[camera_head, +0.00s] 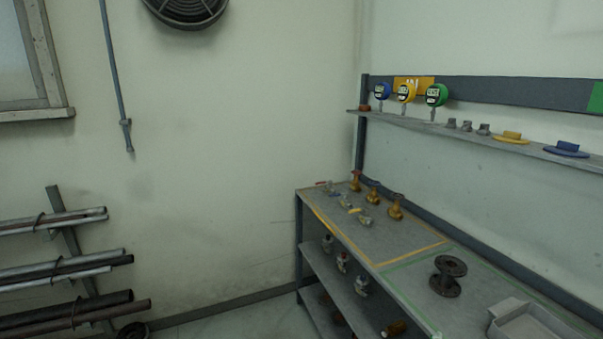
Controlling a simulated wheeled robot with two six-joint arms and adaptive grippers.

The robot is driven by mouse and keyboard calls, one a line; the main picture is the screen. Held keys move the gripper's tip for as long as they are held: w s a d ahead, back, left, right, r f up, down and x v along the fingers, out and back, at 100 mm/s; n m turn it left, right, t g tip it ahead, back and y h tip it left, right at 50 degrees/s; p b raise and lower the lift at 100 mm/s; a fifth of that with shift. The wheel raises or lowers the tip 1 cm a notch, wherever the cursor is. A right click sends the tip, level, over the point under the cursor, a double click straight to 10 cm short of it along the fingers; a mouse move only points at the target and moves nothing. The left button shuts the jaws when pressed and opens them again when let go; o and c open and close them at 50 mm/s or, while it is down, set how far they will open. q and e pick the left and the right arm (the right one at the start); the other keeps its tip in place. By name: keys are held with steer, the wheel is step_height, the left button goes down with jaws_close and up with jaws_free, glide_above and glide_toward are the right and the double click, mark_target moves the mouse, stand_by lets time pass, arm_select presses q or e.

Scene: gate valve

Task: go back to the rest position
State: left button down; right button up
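Neither of my grippers shows in the head view, and no part of my arms is visible. A grey workbench (385,236) stands at the right against the wall. Brass valves with dark handwheels (373,191) stand near its far end, inside a yellow outlined area. Smaller silver valves (345,201) stand beside them. A dark flanged spool piece (447,276) stands farther along the bench, in a green outlined area.
A grey tray (527,322) sits at the bench's near right. An upper shelf (470,132) holds blue, yellow and green gauges (406,94) and small fittings. A lower shelf (337,280) holds more valves. A pipe rack (68,271) stands at left. Floor between is clear.

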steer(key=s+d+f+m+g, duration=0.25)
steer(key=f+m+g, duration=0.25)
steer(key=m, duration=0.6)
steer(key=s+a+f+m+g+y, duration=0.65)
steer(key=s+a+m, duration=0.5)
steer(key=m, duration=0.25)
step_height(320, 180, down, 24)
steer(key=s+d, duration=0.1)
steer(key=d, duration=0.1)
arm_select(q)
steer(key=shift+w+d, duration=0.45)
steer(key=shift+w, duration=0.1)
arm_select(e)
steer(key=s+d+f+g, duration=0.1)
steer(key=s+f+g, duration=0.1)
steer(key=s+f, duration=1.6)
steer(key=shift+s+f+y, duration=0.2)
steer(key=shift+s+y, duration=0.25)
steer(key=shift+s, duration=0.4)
